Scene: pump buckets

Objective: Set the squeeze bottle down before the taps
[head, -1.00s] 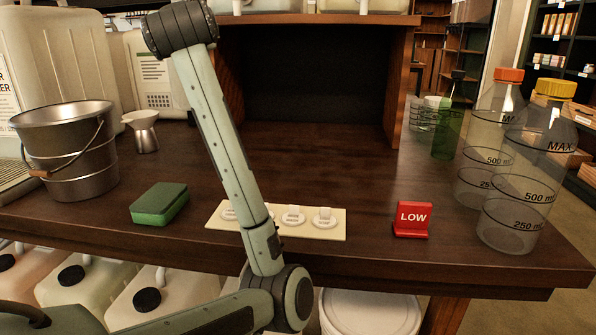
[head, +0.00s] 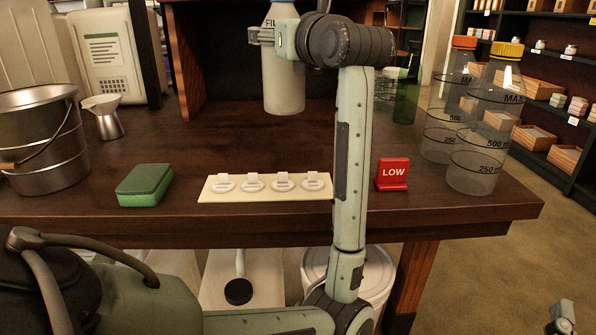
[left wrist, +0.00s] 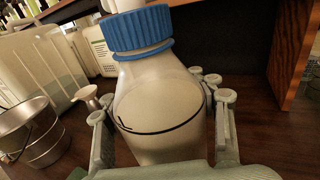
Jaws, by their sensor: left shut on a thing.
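The squeeze bottle (head: 284,85) is whitish with "FIL" lettering visible; its top is cut off in the head view. The left wrist view shows its blue collar (left wrist: 137,31) and a dark line around its body (left wrist: 160,105). My left gripper (head: 273,38) is shut around the bottle, with fingers on both sides. The bottle is upright over the table before the dark alcove; I cannot tell whether its base touches the table. No taps are clearly visible. Part of what seems to be my right gripper (head: 563,318) shows at the lower right; its fingers are unclear.
The dark wooden table (head: 150,220) holds a metal bucket (head: 45,145), a small metal jug (head: 106,120), a green sponge (head: 145,184), a cream strip (head: 264,188) with several white pieces, a red LOW sign (head: 392,174) and clear bottles (head: 478,150).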

